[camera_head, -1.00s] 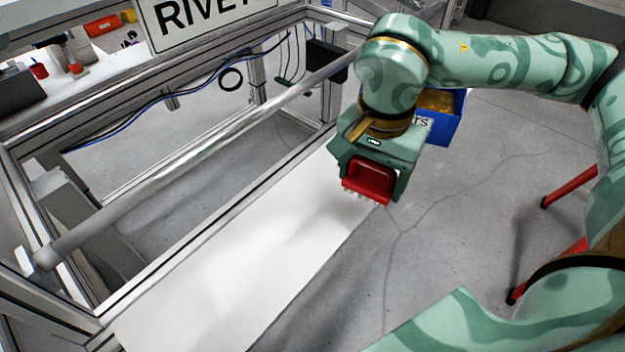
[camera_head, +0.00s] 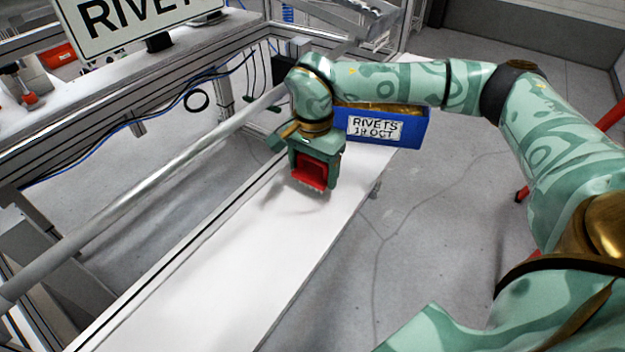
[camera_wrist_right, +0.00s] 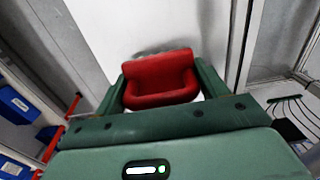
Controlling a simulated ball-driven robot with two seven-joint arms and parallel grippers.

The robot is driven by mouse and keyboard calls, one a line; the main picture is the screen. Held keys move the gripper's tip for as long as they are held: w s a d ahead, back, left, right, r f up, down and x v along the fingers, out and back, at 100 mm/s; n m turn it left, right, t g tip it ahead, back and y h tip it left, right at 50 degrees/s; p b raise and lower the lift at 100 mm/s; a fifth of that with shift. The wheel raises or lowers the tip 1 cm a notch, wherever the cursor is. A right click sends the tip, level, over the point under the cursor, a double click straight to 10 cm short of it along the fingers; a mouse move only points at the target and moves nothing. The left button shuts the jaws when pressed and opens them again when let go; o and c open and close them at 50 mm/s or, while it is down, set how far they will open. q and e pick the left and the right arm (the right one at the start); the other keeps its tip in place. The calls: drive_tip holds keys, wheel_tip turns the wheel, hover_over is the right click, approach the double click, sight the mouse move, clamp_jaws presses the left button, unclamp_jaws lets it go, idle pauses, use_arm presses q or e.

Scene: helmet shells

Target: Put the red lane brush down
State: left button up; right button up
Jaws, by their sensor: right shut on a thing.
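The red lane brush (camera_head: 311,171) is between the fingers of my right gripper (camera_head: 314,176), bristles facing down, over the white bench top (camera_head: 221,262). A soft shadow lies on the white surface beside it. I cannot tell whether the bristle tips touch the surface. In the right wrist view the brush's red body (camera_wrist_right: 160,78) sits between the green fingers, with the white surface beyond it; its bristles are mostly hidden there. My left gripper is not in view.
A blue bin (camera_head: 408,128) labelled RIVETS stands on the bench's far end, behind my right gripper. A metal rail (camera_head: 150,190) runs along the left side. The near part of the white top is clear. Grey floor lies to the right.

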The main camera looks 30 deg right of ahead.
sight(313, 172)
wheel_tip(313, 172, down, 3)
drive_tip(key=shift+w+f, duration=0.1)
drive_tip(key=shift+f, duration=0.1)
drive_tip(key=shift+r, duration=0.1)
drive_tip(key=o, duration=1.1)
wheel_tip(313, 172, up, 12)
drive_tip(key=shift+r+p, duration=0.1)
drive_tip(key=shift+p, duration=1)
